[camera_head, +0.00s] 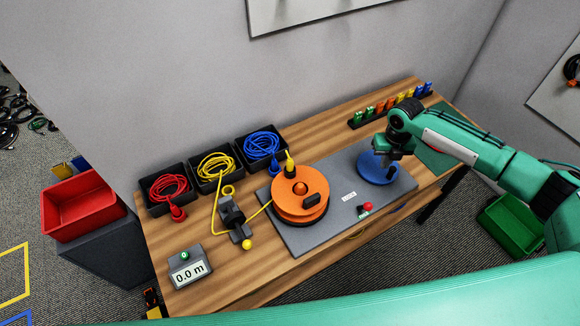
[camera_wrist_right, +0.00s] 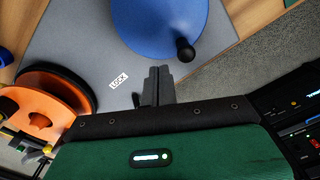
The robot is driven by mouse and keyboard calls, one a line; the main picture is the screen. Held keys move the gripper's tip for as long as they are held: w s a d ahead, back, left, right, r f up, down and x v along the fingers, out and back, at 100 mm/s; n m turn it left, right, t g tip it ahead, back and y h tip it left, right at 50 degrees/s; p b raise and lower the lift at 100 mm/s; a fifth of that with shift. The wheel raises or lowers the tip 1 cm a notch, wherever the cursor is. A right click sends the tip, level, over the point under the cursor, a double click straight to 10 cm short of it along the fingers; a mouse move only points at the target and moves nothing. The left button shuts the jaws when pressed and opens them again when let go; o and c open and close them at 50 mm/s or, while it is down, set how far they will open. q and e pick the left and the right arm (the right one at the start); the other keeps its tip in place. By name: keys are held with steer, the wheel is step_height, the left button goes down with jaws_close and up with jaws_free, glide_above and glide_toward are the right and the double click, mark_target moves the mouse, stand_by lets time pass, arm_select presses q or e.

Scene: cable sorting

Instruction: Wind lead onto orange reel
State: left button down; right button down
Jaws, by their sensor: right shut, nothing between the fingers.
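The orange reel (camera_head: 300,186) sits on a grey plate (camera_head: 325,223) on the wooden table, with a dark knob on its top. It also shows at the left of the right wrist view (camera_wrist_right: 40,112). A yellow lead (camera_head: 255,211) runs from a black bin through a dark guide block (camera_head: 232,217) to the orange reel. A yellow plug (camera_head: 289,162) stands at the reel's back edge. My right gripper (camera_head: 388,151) is shut and empty, above or beside a blue disc (camera_head: 376,170); its closed fingers show in the right wrist view (camera_wrist_right: 158,84). My left gripper is not in view.
Black bins hold red (camera_head: 167,186), yellow (camera_head: 216,165) and blue (camera_head: 262,145) coiled leads. A red knob (camera_head: 368,206) is at the plate's front. A rack of coloured clips (camera_head: 390,106) stands at the back. A red bin (camera_head: 80,204) is left.

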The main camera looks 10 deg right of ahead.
mark_target(378, 179)
steer(key=shift+f, duration=0.1)
stand_by(0.3)
steer(key=shift+f+b, duration=1.5)
steer(key=shift+f, duration=1.35)
